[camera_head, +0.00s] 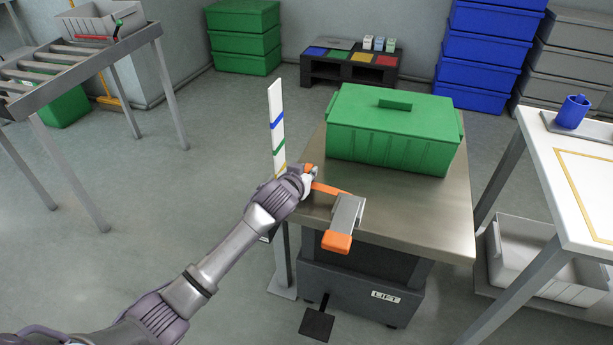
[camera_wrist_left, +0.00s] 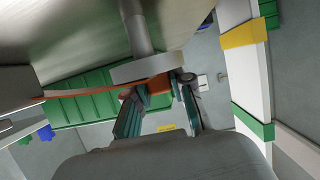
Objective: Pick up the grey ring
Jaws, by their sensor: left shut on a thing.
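I cannot make out a grey ring in either view. My left gripper (camera_head: 310,174) is at the left edge of the steel-topped lift table (camera_head: 425,215). In the left wrist view its two teal-padded fingers (camera_wrist_left: 159,90) are closed on an orange block (camera_wrist_left: 157,84) beside a grey bar (camera_wrist_left: 148,68). In the head view a thin orange strip (camera_head: 329,189) runs from near the gripper to a grey piece (camera_head: 347,212) with an orange end (camera_head: 337,242) at the table's front left. The gripper hides part of what it holds. My right gripper is out of view.
A green lidded crate (camera_head: 392,135) stands at the back of the lift table. A white post with coloured bands (camera_head: 276,115) rises close to my left gripper. A white table (camera_head: 575,165) with a blue mug (camera_head: 573,111) is at the right. The table's front right is clear.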

